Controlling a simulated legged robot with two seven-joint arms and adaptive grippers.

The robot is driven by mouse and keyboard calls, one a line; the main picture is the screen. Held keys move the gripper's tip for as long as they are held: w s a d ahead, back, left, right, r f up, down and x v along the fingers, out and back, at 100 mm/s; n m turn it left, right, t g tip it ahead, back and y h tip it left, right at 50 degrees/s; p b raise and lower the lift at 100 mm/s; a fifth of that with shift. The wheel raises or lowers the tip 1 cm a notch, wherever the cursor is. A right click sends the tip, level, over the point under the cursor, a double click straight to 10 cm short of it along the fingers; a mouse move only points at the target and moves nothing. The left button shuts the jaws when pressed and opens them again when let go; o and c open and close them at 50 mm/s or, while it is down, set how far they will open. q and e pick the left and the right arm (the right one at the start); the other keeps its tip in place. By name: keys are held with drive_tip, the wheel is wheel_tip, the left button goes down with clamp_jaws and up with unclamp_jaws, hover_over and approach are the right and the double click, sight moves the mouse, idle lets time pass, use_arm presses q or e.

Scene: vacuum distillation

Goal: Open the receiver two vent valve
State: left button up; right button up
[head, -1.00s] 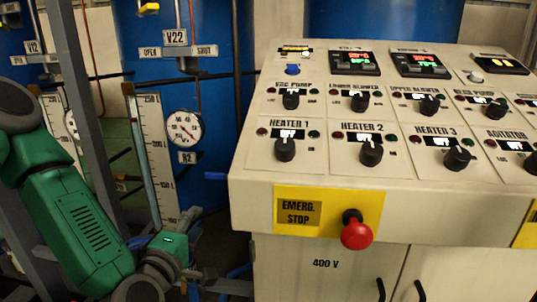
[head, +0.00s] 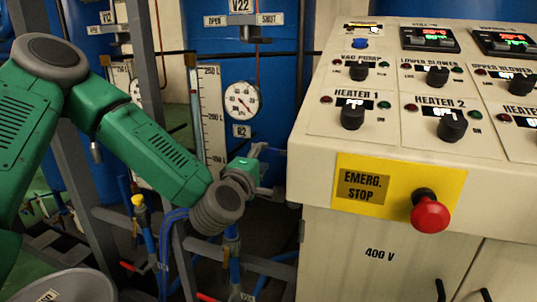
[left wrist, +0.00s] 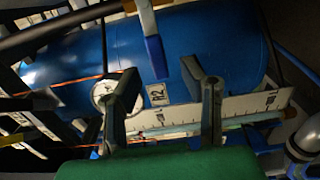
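The V22 plate (head: 240,6) hangs on the blue tank at the top, with an OPEN label (head: 216,20) and a SHUT label (head: 270,19) below it. The valve fitting (head: 245,39) under these labels is small and its setting is unclear. My left gripper (head: 262,172) is low beside the control console, partly hidden. In the left wrist view my left gripper (left wrist: 160,77) is open, its two fingers apart. A blue lever (left wrist: 156,57) on a pale stem shows between and just beyond the fingertips. I cannot tell which valve it belongs to. My right gripper is not in view.
The control console (head: 320,185) with knobs and a red emergency stop button (head: 430,214) stands close on the right. A round gauge (head: 241,101), an R2 label (head: 241,131) and a level scale (head: 212,120) are behind my arm. Grey frame posts (head: 150,90) and blue pipes crowd the left.

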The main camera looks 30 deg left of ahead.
sight(267, 153)
use_arm(q)
drive_tip(key=x, duration=0.3)
drive_tip(key=shift+w+a, duration=0.1)
drive_tip(key=shift+w, duration=0.6)
drive_tip(key=shift+c, duration=0.4)
clamp_jaws()
